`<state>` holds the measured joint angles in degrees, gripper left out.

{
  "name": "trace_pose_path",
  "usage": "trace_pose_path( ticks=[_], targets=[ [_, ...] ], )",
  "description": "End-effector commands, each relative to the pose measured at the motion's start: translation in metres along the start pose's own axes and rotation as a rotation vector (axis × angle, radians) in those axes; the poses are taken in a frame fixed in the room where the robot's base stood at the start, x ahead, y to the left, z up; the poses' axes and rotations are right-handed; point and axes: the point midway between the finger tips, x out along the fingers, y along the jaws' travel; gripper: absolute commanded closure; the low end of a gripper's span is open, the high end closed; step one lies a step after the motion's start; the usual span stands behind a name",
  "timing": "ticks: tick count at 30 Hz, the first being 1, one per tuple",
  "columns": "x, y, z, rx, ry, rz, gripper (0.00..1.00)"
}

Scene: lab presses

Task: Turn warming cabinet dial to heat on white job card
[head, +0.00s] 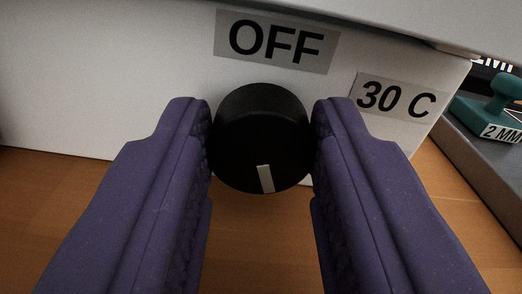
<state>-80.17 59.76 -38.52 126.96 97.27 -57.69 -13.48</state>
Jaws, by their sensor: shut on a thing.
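The warming cabinet (90,60) is a white box with a black round dial (258,125) on its front. A white pointer mark on the dial points down and very slightly right in the picture. A grey label reading OFF (277,42) is above the dial, and a label reading 30 C (393,98) is to its upper right. Other labels around the dial are not visible. My gripper (261,130), with two purple fingers, is shut on the dial, one finger on each side. The white job card is not in view.
A wooden surface (60,200) lies below the cabinet. At the right is a grey surface (470,180) with a teal knobbed object (492,107) labelled 2 MM, cut off by the picture edge. A pale overhanging edge crosses the top right.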

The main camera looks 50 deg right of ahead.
Motion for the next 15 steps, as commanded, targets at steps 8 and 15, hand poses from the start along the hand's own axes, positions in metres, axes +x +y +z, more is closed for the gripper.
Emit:
trace_pose_path(
  ticks=[8, 15],
  targets=[
    [-0.0002, 0.0008, 0.0012, 0.317, -0.003, 0.000, 0.95],
    [-0.0005, 0.0009, 0.0008, 0.386, -0.002, 0.000, 0.95]
  ],
)
